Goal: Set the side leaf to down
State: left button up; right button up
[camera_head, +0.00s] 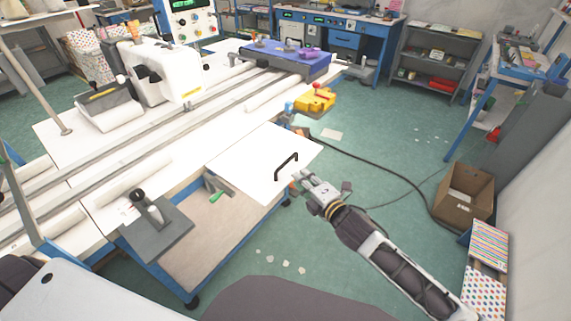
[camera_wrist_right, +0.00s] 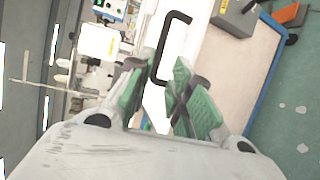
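The side leaf (camera_head: 240,160) is a white panel with a black bar handle (camera_head: 286,166). It juts out from the side of the long white table, looking raised and about level. My right gripper (camera_head: 307,180) is just to the right of the handle in the head view. In the right wrist view its green-padded fingers (camera_wrist_right: 160,95) are spread apart. The near end of the handle (camera_wrist_right: 178,40) shows between and beyond the fingertips; I cannot tell whether they touch it. My left gripper is not in view.
A beige lower shelf (camera_head: 228,232) lies below the leaf. A yellow device (camera_head: 315,100) stands at the table's far end. A black cable crosses the green floor, and a cardboard box (camera_head: 464,194) stands at right. The floor between is mostly clear.

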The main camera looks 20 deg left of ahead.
aim_at(286, 164)
jog(key=x, duration=0.5)
jog(key=shift+x, duration=2.2)
jog(key=shift+w+a+f, duration=0.15)
jog(key=shift+w+a, duration=0.15)
jog(key=shift+a, duration=0.05)
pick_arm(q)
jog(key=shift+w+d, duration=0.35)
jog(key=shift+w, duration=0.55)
pick_arm(e)
jog(key=shift+w+a, duration=0.2)
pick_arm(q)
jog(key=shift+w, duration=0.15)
pick_arm(e)
jog(key=shift+c, duration=0.2)
grip_shut()
